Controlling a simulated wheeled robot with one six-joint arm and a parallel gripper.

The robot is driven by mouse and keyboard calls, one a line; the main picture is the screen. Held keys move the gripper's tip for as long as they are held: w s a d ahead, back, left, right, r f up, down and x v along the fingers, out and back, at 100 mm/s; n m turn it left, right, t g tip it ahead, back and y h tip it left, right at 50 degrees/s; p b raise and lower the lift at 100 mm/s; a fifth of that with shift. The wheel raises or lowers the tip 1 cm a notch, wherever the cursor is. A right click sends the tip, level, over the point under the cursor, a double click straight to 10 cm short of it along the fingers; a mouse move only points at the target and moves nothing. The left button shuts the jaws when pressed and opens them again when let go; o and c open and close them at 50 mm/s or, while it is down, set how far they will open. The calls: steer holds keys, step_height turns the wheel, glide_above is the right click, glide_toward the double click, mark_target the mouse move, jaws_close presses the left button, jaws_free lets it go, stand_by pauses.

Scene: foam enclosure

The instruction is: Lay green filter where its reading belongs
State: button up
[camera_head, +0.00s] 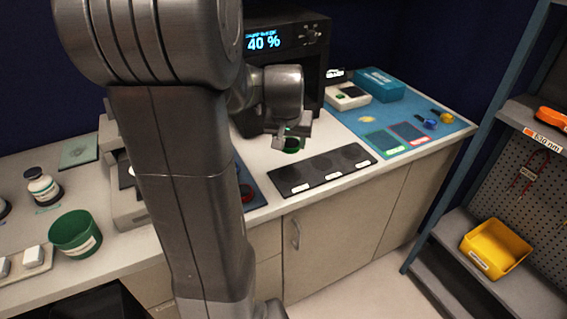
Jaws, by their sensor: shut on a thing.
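My gripper (290,139) is shut on the green filter (292,148), a small dark disc with a green rim. It is over the white counter, just behind the black strip; the exact height cannot be told. The black strip (338,178) has several dark round places with white labels too small to read along its front edge. A black instrument (318,60) behind my gripper shows a blue reading of 40 % (264,42); smaller text above it is not clear. My arm hides part of the instrument and the counter.
A white meter (348,96) and teal box (381,84) stand behind. A red round thing (246,194) lies left of the strip. A green cup (75,235) stands at left.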

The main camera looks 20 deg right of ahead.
mark_target(290, 174)
step_height(290, 174, down, 9)
steer(key=shift+s+f, duration=0.1)
steer(key=shift+f, duration=0.05)
stand_by(0.4)
steer(key=shift+f, duration=0.15)
steer(key=o, duration=1.1)
steer(key=shift+c, duration=0.2)
steer(key=shift+r, duration=0.25)
steer(key=v, duration=1.1)
steer(key=shift+s+r, duration=0.15)
steer(key=shift+r, duration=0.2)
steer(key=shift+a, duration=0.1)
